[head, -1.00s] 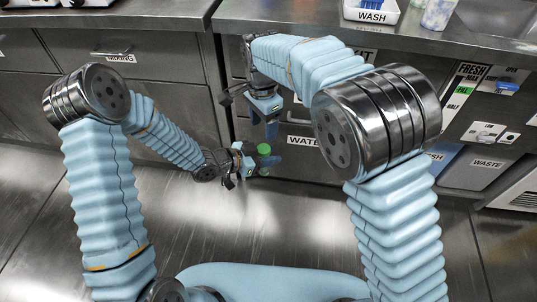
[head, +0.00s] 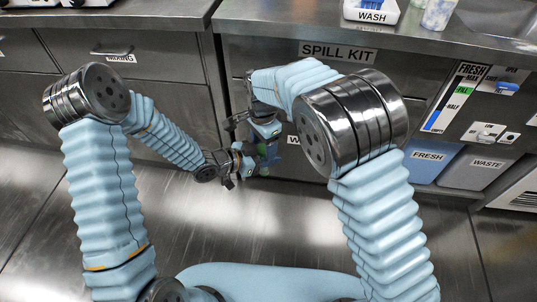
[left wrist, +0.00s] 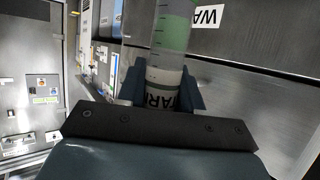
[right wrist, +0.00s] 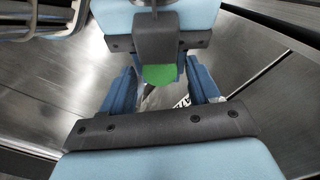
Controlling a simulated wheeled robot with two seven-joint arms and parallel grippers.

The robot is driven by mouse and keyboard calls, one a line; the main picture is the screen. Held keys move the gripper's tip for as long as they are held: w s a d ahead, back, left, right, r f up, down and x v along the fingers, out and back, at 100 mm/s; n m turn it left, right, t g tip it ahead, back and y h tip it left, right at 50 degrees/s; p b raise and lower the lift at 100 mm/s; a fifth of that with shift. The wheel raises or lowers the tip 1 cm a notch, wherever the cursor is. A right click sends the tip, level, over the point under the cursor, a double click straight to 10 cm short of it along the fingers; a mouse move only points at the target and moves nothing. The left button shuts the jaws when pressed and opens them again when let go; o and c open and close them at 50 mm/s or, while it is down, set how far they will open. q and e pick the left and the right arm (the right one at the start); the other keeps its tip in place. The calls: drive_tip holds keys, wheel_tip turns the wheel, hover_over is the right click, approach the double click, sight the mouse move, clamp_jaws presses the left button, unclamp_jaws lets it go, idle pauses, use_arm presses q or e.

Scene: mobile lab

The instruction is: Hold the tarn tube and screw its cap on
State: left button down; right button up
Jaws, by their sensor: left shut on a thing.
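The tarn tube (left wrist: 167,72) stands upright in the left wrist view, clear with a green band and a partly hidden label reading "TAR". My left gripper (head: 254,164) is shut on its lower part; the tube's top is out of that view. A green cap (right wrist: 160,74) shows between the fingers of my right gripper (right wrist: 162,88) in the right wrist view. Those fingers are open, with gaps on both sides of the green. In the head view the right gripper (head: 268,146) is just above the left one and mostly hides the cap. How the cap sits on the tube cannot be told.
A steel counter with drawers, one marked SPILL KIT (head: 337,51), stands behind the grippers. A WASH tray (head: 371,11) is on the counter. FRESH (head: 428,160) and WASTE (head: 484,167) bins stand at the right. The steel floor (head: 200,225) in front is clear.

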drive_tip(key=c, duration=1)
drive_tip(key=m, duration=0.3)
drive_tip(key=shift+m, duration=0.3)
drive_tip(key=shift+c, duration=0.3)
drive_tip(key=o, duration=1.2)
drive_tip(key=shift+c, duration=0.2)
drive_tip(key=shift+r, duration=2.3)
drive_tip(key=shift+c, duration=0.3)
